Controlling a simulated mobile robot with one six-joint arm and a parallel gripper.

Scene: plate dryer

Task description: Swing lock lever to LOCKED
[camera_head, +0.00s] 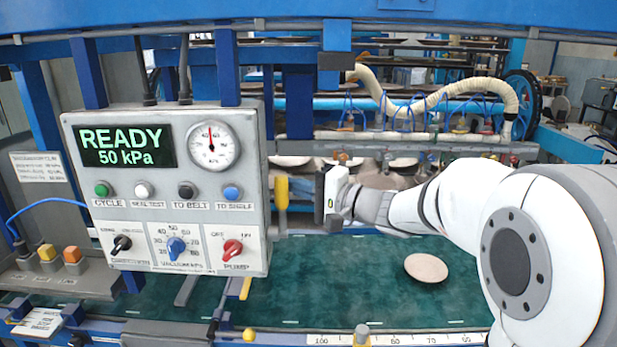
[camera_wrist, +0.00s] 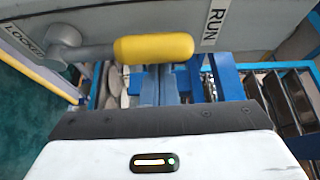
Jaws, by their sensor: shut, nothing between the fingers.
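The lock lever has a yellow grip (camera_head: 281,192) and stands upright at the right side of the grey control panel in the head view. In the wrist view its yellow grip (camera_wrist: 153,47) extends from a grey pivot (camera_wrist: 65,45) toward the RUN label (camera_wrist: 215,24). The LOCKED label (camera_wrist: 22,40) is beside the pivot, partly hidden by it. My gripper (camera_head: 322,196) is shut and empty, just right of the lever with a small gap visible in the head view. Its dark front edge (camera_wrist: 150,119) lies below the grip in the wrist view.
The control panel (camera_head: 165,262) has a READY 50 kPa display (camera_head: 124,145), a gauge (camera_head: 211,146), buttons and knobs. A round plate (camera_head: 426,268) lies on the green belt (camera_head: 330,290). A blue frame and hoses (camera_head: 440,100) stand behind. The belt beneath my gripper is clear.

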